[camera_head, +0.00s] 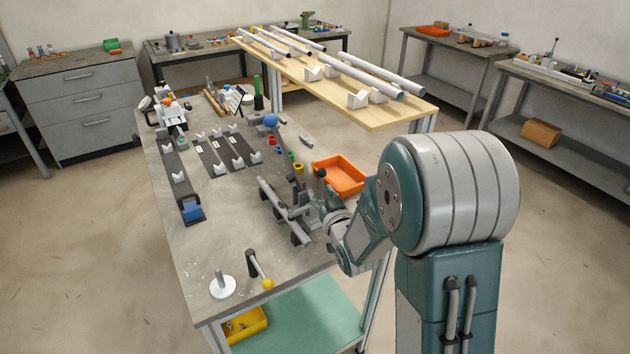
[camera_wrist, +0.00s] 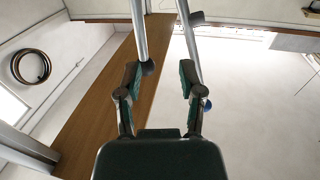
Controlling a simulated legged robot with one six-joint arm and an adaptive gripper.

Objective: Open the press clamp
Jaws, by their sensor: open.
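My gripper (camera_wrist: 160,76) is open in the wrist view, with its two dark green finger pads apart. Nothing is gripped between them. Beyond the pads are two grey bars (camera_wrist: 140,28), one with a dark end close to the left finger. In the head view my arm bends down to the right side of the workbench, beside a fixture with grey tubes (camera_head: 272,203). An upright lever with a dark knob (camera_head: 321,173) stands there, close to my wrist. I cannot tell for certain which part is the press clamp, or whether it is shut. Contact is unclear.
A wooden shelf (camera_head: 405,110) with long tubes stands behind. The bench's front left is mostly clear.

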